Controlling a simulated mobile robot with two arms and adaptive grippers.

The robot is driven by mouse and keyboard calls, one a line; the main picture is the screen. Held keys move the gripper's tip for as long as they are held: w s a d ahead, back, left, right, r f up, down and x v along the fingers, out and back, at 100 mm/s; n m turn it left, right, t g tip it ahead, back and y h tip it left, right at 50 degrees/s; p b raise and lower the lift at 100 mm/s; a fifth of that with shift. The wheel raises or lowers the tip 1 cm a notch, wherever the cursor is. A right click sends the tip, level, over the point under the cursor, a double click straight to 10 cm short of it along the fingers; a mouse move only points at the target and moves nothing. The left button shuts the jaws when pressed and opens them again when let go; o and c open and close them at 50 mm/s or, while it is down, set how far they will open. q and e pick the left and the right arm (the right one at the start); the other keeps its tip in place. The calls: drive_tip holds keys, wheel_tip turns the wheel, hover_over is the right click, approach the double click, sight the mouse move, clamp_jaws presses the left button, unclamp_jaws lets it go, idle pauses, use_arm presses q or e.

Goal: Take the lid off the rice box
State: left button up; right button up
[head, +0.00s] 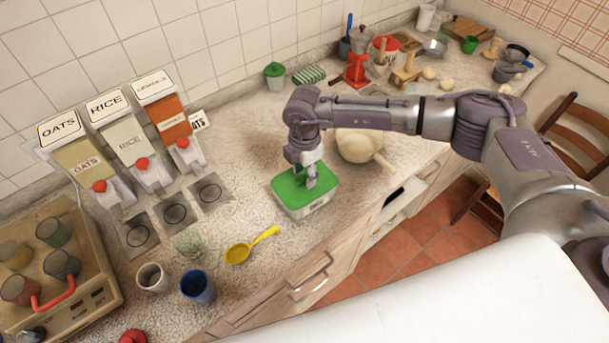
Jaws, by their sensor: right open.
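A white box with a green lid (286,191) stands on the counter, with a small label on its front wall (319,205) that is too small to read for certain. The lid sits on the box. My right gripper (309,182) points down at the right half of the lid, with its open fingers around or just over the lid's middle. The gripper partly hides the handle area, so I cannot tell whether the fingers touch it. My left gripper is not in view.
Dispensers labelled oats, rice (130,140) and lentils stand at the left wall. A yellow scoop (238,253), a blue cup (197,288) and a white cup (152,279) lie left of the box. A beige pot (358,147) stands close behind it to the right. The counter's front edge is near.

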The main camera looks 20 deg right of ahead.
drive_tip(key=shift+f, duration=0.45)
clamp_jaws()
drive_tip(key=shift+r, duration=0.1)
